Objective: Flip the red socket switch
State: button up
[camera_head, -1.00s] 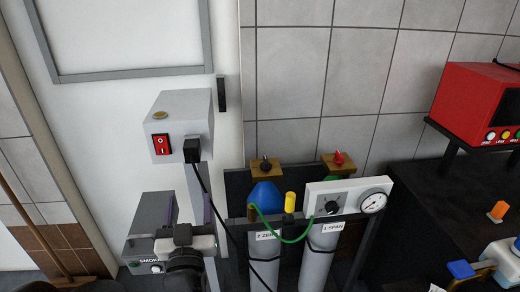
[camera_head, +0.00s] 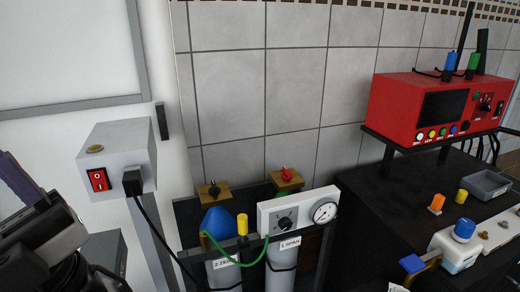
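The red socket switch (camera_head: 98,180) is a red rocker marked with white signs on the front face of a grey box (camera_head: 122,147). The box is mounted on a grey post by the white wall. A black plug (camera_head: 132,182) sits in the box just right of the switch, with a black cable hanging down. My arm shows at the lower left, dark and close to the camera, left of and below the box. The fingertips of my gripper (camera_head: 22,182) cannot be made out clearly; a purple-grey part shows at the left edge, apart from the switch.
Two grey cylinders (camera_head: 222,276) with a white gauge panel (camera_head: 290,215) stand right of the box. A black bench (camera_head: 375,215) holds a red device (camera_head: 425,105) and small coloured parts. A grey box (camera_head: 105,250) lies below the switch box, partly behind my arm.

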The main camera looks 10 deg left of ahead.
aim_at(99, 181)
jog(key=u, duration=1.25)
